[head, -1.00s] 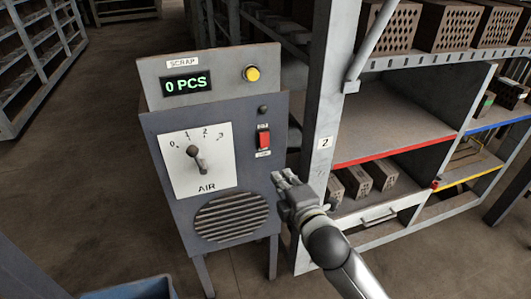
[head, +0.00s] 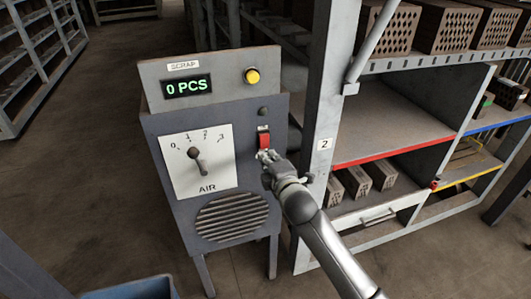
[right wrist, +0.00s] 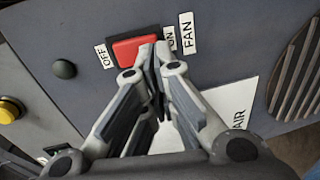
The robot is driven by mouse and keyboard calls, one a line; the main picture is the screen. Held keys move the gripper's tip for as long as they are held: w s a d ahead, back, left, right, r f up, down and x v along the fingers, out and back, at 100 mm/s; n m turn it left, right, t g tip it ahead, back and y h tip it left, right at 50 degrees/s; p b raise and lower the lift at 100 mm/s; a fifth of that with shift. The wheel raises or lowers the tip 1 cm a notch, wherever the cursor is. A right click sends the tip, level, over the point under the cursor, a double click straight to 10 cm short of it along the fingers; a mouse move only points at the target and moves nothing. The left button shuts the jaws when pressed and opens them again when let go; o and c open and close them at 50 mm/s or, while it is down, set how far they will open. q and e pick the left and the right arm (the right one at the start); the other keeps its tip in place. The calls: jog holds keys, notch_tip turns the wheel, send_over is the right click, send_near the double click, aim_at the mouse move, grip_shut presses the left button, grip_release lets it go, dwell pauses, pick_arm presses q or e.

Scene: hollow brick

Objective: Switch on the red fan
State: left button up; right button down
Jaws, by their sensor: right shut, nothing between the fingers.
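The red fan switch (head: 264,141) is on the front of the grey cabinet, right of the AIR dial. In the right wrist view the red rocker (right wrist: 131,49) sits between an OFF label (right wrist: 104,56) and an ON label (right wrist: 170,40), with a FAN label (right wrist: 188,34) beside it. My right gripper (head: 264,156) is shut and empty. Its fingertips (right wrist: 155,57) are at the ON end of the rocker, covering part of it; I cannot tell whether they touch. A small dark round lamp (head: 263,111) is above the switch. My left gripper is out of view.
The AIR dial (head: 196,160) is left of the switch, with the vent grille (head: 230,218) below. A yellow button (head: 252,76) and a "0 PCS" display (head: 188,86) are on top. A shelf post (head: 320,160) stands close on the right.

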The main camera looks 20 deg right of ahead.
aim_at(264, 141)
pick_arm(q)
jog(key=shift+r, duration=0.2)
pick_arm(e)
jog(key=shift+w+f, duration=0.2)
jog(key=shift+w, duration=1.05)
